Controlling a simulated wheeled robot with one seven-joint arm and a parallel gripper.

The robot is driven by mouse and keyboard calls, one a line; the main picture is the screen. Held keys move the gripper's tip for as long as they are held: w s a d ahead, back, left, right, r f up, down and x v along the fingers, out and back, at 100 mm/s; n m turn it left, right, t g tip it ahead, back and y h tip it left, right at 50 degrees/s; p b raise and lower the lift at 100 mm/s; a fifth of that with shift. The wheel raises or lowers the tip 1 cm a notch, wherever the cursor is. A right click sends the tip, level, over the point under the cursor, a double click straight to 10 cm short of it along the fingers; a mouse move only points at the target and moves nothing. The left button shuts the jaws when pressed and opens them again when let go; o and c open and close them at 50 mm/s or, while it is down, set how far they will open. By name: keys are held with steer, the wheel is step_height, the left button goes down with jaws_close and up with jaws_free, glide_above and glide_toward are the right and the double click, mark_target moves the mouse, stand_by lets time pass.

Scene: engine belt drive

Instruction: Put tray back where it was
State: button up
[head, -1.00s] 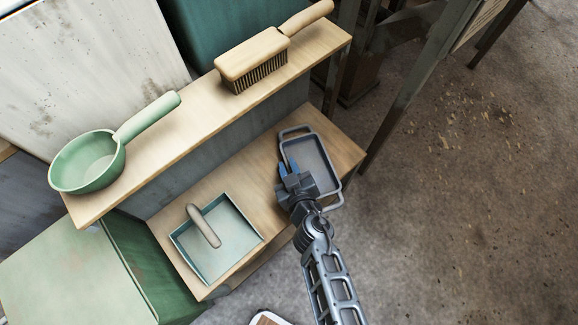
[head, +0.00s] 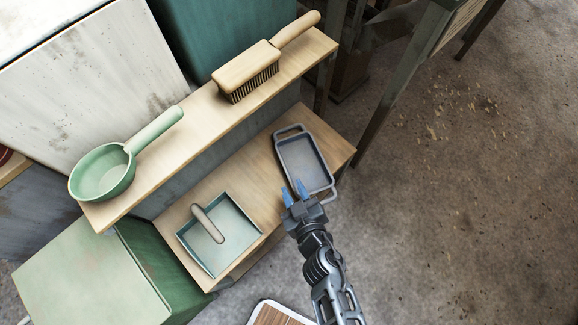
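The grey tray (head: 303,162) with a loop handle at each end lies on the right part of the lower wooden shelf (head: 252,165). My gripper (head: 294,192) is at the tray's near left corner, its two blue fingers pointing up toward the shelf. The fingers are apart, with nothing visible between them. I cannot tell whether a fingertip touches the tray's rim. The near handle shows at the right of the gripper.
A teal dustpan (head: 217,233) lies left of the tray on the lower shelf. The upper shelf (head: 200,108) holds a wooden brush (head: 247,71) and a green pan (head: 104,172). A green box (head: 92,275) stands at lower left. Floor at right is open.

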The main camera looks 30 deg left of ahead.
steer(key=shift+v, duration=1.15)
steer(key=s+d+r+m+t+h, duration=0.25)
steer(key=s+d+r, duration=0.3)
steer(key=d, duration=0.45)
steer(key=s+d+r+m+t+h, duration=0.1)
steer(key=s+d+r+m, duration=0.4)
steer(key=d, duration=0.4)
steer(key=s+d+r+m+t+h, duration=0.1)
steer(key=s+d+r, duration=0.4)
steer(key=r, duration=0.6)
steer(key=s+d+r+m+h, duration=0.3)
steer(key=s+d+r+h, duration=0.2)
steer(key=r, duration=0.6)
steer(key=shift+s+d+m+t, duration=0.35)
steer(key=shift+d, duration=0.15)
steer(key=shift+a, duration=0.1)
